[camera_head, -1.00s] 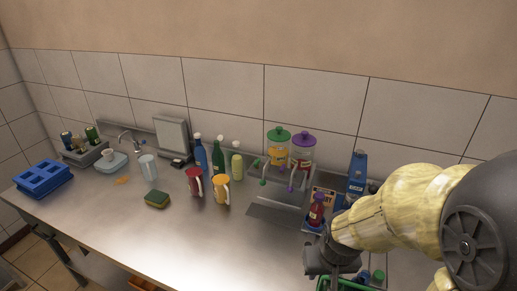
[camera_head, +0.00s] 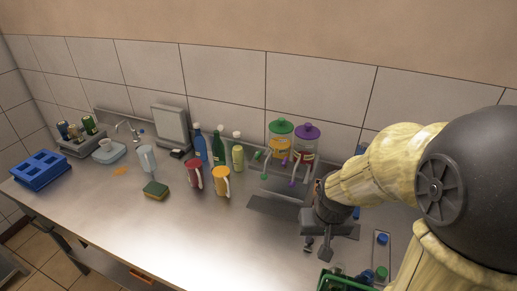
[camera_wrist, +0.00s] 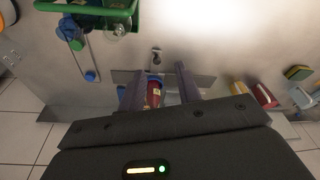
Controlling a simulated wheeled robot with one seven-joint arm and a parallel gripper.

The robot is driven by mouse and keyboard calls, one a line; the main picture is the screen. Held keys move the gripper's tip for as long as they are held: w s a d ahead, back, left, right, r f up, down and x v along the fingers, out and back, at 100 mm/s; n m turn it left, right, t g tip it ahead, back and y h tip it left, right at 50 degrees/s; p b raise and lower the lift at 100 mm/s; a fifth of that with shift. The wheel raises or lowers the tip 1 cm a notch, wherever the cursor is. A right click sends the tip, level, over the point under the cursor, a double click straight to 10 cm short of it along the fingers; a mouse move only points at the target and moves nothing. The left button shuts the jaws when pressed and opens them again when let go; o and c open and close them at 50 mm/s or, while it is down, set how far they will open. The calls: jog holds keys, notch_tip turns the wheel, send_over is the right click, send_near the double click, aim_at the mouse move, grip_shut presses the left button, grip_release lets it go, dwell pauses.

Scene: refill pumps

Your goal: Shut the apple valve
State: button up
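Two clear dispensers stand at the back by the wall in the head view: one with a green lid (camera_head: 281,126) and an orange label, one with a purple lid (camera_head: 306,131) and a red label. Thin taps with small green knobs (camera_head: 263,177) and purple knobs (camera_head: 291,183) are in front of them. I cannot read which is apple, nor tell the valve positions. My gripper (camera_head: 317,246) is over the counter, to the right of and nearer than the taps. In the wrist view its fingers (camera_wrist: 164,88) are apart, with a red bottle (camera_wrist: 153,97) visible beyond the gap.
An orange mug (camera_head: 221,181) and a red mug (camera_head: 193,174) stand left of the taps, with several bottles behind. A sponge (camera_head: 155,190) lies farther left. A green-rimmed crate (camera_head: 322,280) is at the front right. The front middle of the counter (camera_head: 215,235) is clear.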

jog(key=w+a+r+m+p, duration=0.15)
jog(key=w+r, duration=0.25)
jog(key=w, duration=0.4)
jog(key=w+a+r+g+p, duration=0.1)
jog(key=w+a+r+p, duration=0.2)
jog(key=w, duration=0.5)
jog(key=w+a+r+m+p, duration=0.1)
jog(key=w+r+p, duration=0.25)
jog(key=w, duration=0.45)
notch_tip(320, 180, up, 8)
jog(key=f+m+g+p, duration=0.1)
jog(key=m+g+p, duration=0.1)
jog(key=p, duration=0.5)
send_over(258, 154)
jog(key=shift+w+r+n, duration=0.15)
jog(key=shift+r+n, duration=0.1)
jog(key=shift+f, duration=0.15)
notch_tip(258, 154, down, 17)
jog(key=shift+d+f+p, duration=0.1)
jog(key=shift+p, duration=0.25)
grip_shut()
